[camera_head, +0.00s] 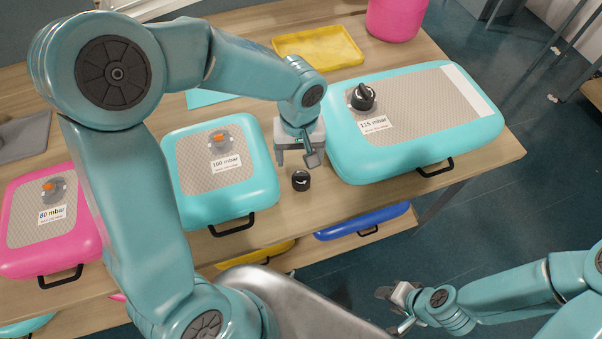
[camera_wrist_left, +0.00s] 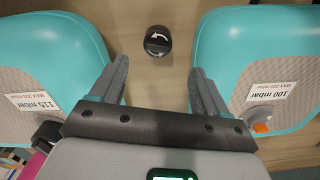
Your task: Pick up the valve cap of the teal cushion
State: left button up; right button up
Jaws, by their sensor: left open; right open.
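A loose black valve cap (camera_head: 301,180) lies on the wooden table between two teal cushions. It also shows in the left wrist view (camera_wrist_left: 158,40), with white curved arrows on its top. The smaller teal cushion (camera_head: 179,201), labelled 100 mbar, has a bare orange valve (camera_head: 219,137). The larger teal cushion (camera_head: 347,166), labelled 115 mbar, has a black cap (camera_head: 363,97) on its valve. My left gripper (camera_head: 297,158) is open, pointing down just behind the loose cap. The cap lies beyond the fingertips, not between them. My right gripper (camera_head: 393,312) is open and empty, low at the front right.
A pink cushion (camera_head: 85,247) labelled 80 mbar lies at the left. A yellow tray (camera_head: 318,45) and a pink bucket (camera_head: 397,17) stand at the back. A blue cushion (camera_head: 362,221) is on a lower shelf. The cushions flank the narrow bare strip around the loose cap.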

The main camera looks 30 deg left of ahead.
aim_at(301, 174)
pick_arm(q)
notch_tip(301, 174, down, 3)
jog(key=shift+d+r, duration=0.15)
jog(key=shift+s+f, duration=0.25)
jog(key=shift+f, duration=0.25)
jog(key=f, duration=0.2)
jog(key=f+p, duration=0.1)
jog(key=f, duration=0.1)
jog(key=shift+w+f, duration=0.1)
jog(key=shift+w, duration=0.2)
jog(key=shift+s+d+f, duration=0.1)
jog(key=shift+f, duration=0.15)
jog(key=c, duration=1.1)
